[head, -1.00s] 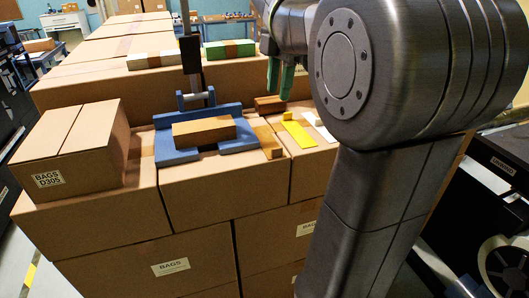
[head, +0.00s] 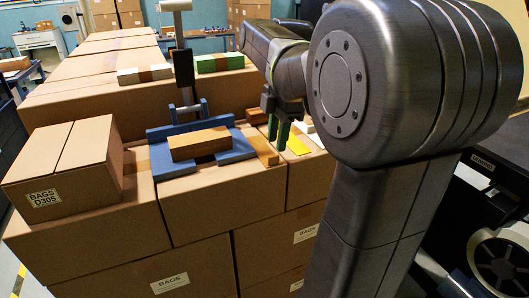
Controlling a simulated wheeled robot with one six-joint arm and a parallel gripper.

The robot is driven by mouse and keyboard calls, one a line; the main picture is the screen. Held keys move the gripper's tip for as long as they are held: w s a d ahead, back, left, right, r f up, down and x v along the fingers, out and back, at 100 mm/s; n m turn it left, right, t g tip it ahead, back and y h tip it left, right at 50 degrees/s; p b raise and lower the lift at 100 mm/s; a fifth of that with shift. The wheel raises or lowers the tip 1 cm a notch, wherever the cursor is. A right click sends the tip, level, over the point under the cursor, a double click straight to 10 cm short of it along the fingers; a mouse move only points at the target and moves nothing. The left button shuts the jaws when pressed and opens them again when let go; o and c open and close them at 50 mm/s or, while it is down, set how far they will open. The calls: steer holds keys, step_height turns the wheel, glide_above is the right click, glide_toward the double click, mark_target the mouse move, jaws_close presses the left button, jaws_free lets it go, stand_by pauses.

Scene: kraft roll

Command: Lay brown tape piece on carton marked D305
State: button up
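The carton marked D305 (head: 62,175) stands closed at the left, its label facing me and its top bare. The brown tape piece (head: 261,146) appears to be the flat brown strip with a small wooden block at its near end, just right of the blue fixture. My gripper (head: 278,145) points down with its green fingers apart, over the gap between the brown strip and the yellow strip (head: 299,145). I see nothing between the fingers. Whether the fingertips touch anything is unclear.
The blue fixture (head: 160,165) holds a long wooden block (head: 200,144) and has an upright lever behind it. A dark brown block (head: 257,116) lies behind the strips. White (head: 145,74) and green (head: 220,63) bars lie on the cartons farther back.

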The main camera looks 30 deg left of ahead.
mark_target(273, 164)
steer(key=f, duration=0.2)
steer(key=s+f, duration=0.1)
steer(key=f, duration=0.1)
steer(key=shift+a, duration=0.1)
steer(key=shift+c, duration=0.4)
jaws_close()
